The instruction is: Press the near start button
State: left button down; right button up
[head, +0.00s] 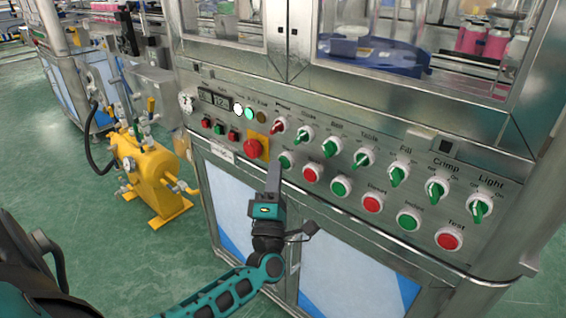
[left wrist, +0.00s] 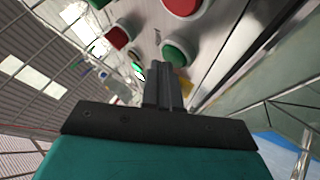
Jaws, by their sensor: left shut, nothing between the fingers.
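The control panel (head: 330,170) on the steel machine carries a row of round buttons. A green button (head: 286,159) at the left end of that row is just right of my left gripper's tips; its label is too small to read. My left gripper (head: 274,168) is shut and empty, its fingers pointing up at the panel. In the left wrist view the shut fingers (left wrist: 165,82) end close to a green button (left wrist: 179,52). I cannot tell whether they touch it. My right gripper is not in view.
A red emergency knob (head: 252,149) on a yellow plate sits just left of the fingertips. A red button (head: 312,173) is to the right, with green selector knobs (head: 363,158) above the row. A yellow tank (head: 150,170) stands left on open green floor.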

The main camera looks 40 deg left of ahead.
pick_arm(q)
jog(key=shift+s, duration=0.55)
jog(key=s, duration=0.1)
jog(key=s+p, duration=0.1)
jog(key=s, duration=0.1)
jog(key=s+p, duration=0.1)
jog(key=s, duration=0.1)
jog(key=shift+a, duration=0.25)
dwell(0.5)
